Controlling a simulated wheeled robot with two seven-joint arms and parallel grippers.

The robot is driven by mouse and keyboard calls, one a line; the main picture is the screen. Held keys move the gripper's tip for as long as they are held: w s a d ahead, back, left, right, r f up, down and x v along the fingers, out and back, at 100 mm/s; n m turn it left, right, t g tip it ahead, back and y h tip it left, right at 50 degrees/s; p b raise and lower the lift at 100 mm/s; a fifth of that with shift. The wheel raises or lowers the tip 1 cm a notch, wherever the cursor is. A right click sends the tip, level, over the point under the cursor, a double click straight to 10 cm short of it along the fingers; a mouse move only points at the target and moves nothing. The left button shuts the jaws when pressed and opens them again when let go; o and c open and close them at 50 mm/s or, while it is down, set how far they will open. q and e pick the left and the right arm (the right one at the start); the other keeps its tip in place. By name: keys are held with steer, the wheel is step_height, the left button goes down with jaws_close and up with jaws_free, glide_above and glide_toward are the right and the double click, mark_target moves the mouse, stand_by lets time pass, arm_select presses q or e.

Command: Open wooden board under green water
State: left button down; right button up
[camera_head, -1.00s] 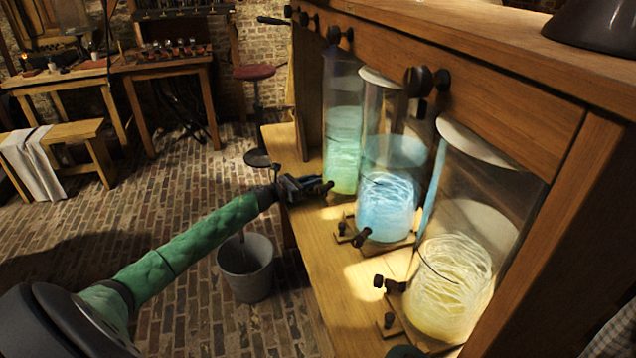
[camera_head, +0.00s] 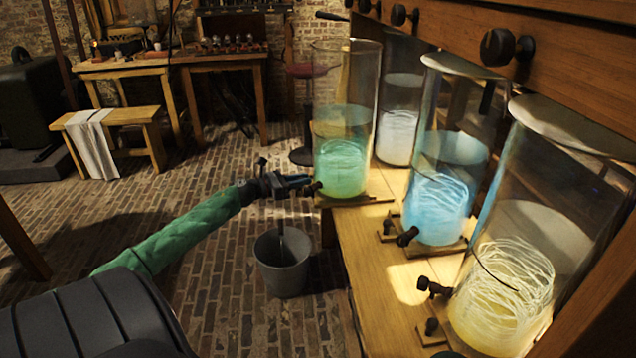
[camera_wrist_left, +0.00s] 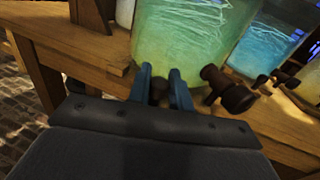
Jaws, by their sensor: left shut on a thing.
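The jar of green water (camera_head: 341,150) stands upright on a wooden board (camera_head: 374,196) at the far end of the table. The board is pulled out toward the left, its end jutting past the table's front edge. My left gripper (camera_head: 304,187) is at the board's front, below the jar. In the left wrist view, the blue fingers (camera_wrist_left: 161,84) are shut on a small dark knob (camera_wrist_left: 177,96), low in front of the green jar (camera_wrist_left: 185,40). The jar's dark tap (camera_wrist_left: 228,90) is just right of the fingers.
A white-filled jar (camera_head: 399,125) stands behind the green one. Blue (camera_head: 438,200) and yellow (camera_head: 505,290) jars stand nearer, each with a dark tap. A grey bucket (camera_head: 283,265) is on the brick floor below my left gripper. The floor to the left is open.

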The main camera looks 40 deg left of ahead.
arm_select(q)
steer(key=shift+s+a, duration=1.35)
steer(key=shift+s, duration=0.1)
steer(key=shift+r, duration=0.1)
steer(key=c, duration=1.3)
jaws_free()
steer(key=shift+b+v, duration=0.35)
steer(key=shift+v, duration=3.55)
